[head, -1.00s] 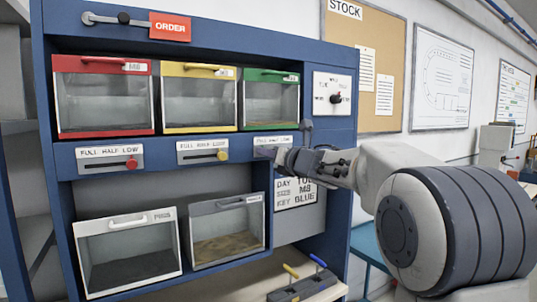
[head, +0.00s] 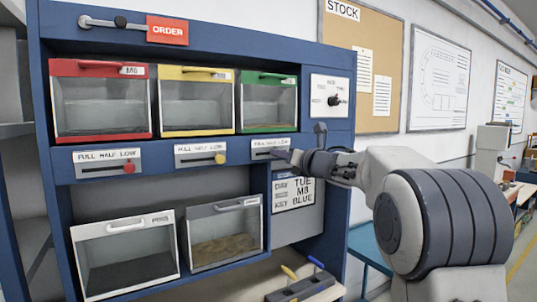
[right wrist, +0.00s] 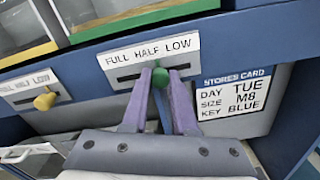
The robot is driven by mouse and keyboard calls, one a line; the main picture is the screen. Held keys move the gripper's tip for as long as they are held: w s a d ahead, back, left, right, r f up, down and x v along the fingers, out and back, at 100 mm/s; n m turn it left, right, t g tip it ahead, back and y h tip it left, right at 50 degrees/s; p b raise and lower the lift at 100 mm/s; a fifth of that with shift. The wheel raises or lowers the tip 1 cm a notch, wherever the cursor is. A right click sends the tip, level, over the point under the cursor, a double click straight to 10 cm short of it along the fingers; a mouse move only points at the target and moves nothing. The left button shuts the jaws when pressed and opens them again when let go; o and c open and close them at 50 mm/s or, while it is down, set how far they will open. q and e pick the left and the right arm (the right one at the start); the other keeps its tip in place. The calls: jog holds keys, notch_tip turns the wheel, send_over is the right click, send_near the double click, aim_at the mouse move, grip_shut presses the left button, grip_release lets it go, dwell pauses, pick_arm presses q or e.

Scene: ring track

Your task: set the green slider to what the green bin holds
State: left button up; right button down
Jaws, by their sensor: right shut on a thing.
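The green bin (head: 268,103) sits at the right of the upper row. Its front is clear, but I cannot tell how much lies in it. The green slider (right wrist: 160,77) is a round green knob in a slot under the words FULL HALF LOW. It stands near the middle of the slot, about below HALF. My right gripper (right wrist: 160,85) is shut on this knob, with a purple finger on each side. In the head view my right gripper (head: 283,155) covers the knob at the slider plate (head: 262,145). My left gripper is not in view.
The red bin (head: 100,135) and yellow bin (head: 197,131) stand left of the green one. The red knob (head: 128,167) and yellow knob (head: 220,158) are below LOW. A selector dial (head: 335,100) and a stores card (head: 294,193) are close to my right arm.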

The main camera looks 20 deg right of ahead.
jog(key=shift+w+d+r, duration=0.1)
jog(key=shift+w+d, duration=0.1)
jog(key=shift+d, duration=0.65)
jog(key=shift+w+d, duration=0.2)
jog(key=shift+d, duration=0.6)
jog(key=c, duration=0.7)
grip_release()
jog(key=shift+d, duration=0.15)
jog(key=b+v, duration=0.4)
jog(key=v, duration=0.6)
jog(key=shift+s, duration=0.2)
